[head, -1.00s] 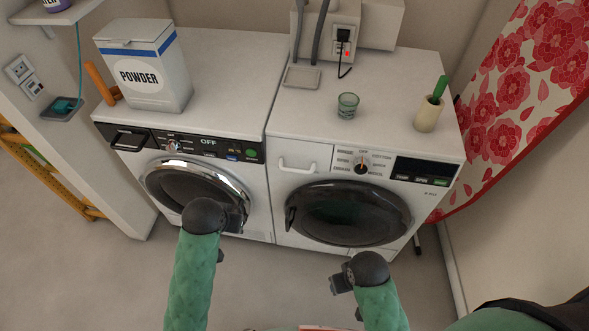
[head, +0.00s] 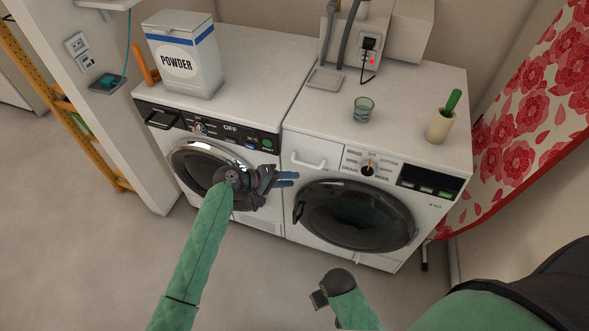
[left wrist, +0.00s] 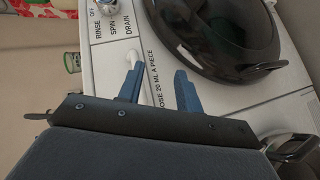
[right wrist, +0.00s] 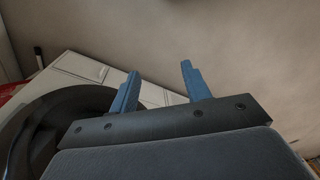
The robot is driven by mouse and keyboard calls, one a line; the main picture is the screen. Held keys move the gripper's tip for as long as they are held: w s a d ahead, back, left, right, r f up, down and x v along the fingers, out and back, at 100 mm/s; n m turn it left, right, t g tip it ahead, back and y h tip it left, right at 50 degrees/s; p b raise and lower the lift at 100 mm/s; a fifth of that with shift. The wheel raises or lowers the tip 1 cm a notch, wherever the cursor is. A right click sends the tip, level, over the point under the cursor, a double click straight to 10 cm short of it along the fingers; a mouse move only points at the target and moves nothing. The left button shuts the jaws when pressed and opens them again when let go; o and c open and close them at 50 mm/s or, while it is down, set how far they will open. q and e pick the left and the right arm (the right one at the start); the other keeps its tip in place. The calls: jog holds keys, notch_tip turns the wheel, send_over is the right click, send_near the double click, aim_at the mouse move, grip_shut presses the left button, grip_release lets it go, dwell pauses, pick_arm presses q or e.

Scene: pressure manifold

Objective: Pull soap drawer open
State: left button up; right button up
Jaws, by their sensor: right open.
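A white drawer front with a white bar handle (head: 309,163) is at the upper left of the right machine's front. It looks flush with the panel. In the left wrist view the handle (left wrist: 133,52) shows just past one fingertip, not between the fingers. My left gripper (head: 290,179) is open and empty, in front of the gap between the machines, below and left of the handle. The left machine has its own black drawer handle (head: 160,117). My right gripper (head: 318,298) is low, in front of the right machine; the right wrist view shows it open and empty (right wrist: 158,75).
The right machine has a round dark door (head: 355,215) and a dial (head: 368,168). The left machine's chrome-ringed door (head: 205,165) is partly behind my left arm. On top stand a powder box (head: 183,60), a glass (head: 363,109) and a cup (head: 440,125). Floor at left is clear.

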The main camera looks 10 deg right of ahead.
aim_at(307, 164)
pick_arm(q)
jog(key=w+d+n, duration=0.1)
jog(key=d, duration=0.1)
jog(key=w+d+n+t+h+p, duration=0.1)
jog(key=d+n, duration=0.1)
jog(key=w+d+r+n+t+h+p, duration=0.1)
jog(key=d+n, duration=0.1)
jog(key=shift+w+d, duration=0.25)
jog(key=shift+w+d+f+p, duration=0.1)
jog(key=shift+d+f+p, duration=0.05)
jog(key=shift+d+p, duration=0.2)
pick_arm(e)
notch_tip(307, 164, down, 11)
jog(key=s, duration=0.1)
jog(key=shift+s+d+t, duration=0.2)
jog(key=shift+d+t, duration=0.1)
jog(key=shift+d, duration=0.15)
pick_arm(q)
jog(key=shift+c, duration=0.4)
grip_shut()
pick_arm(e)
jog(key=shift+r, duration=0.1)
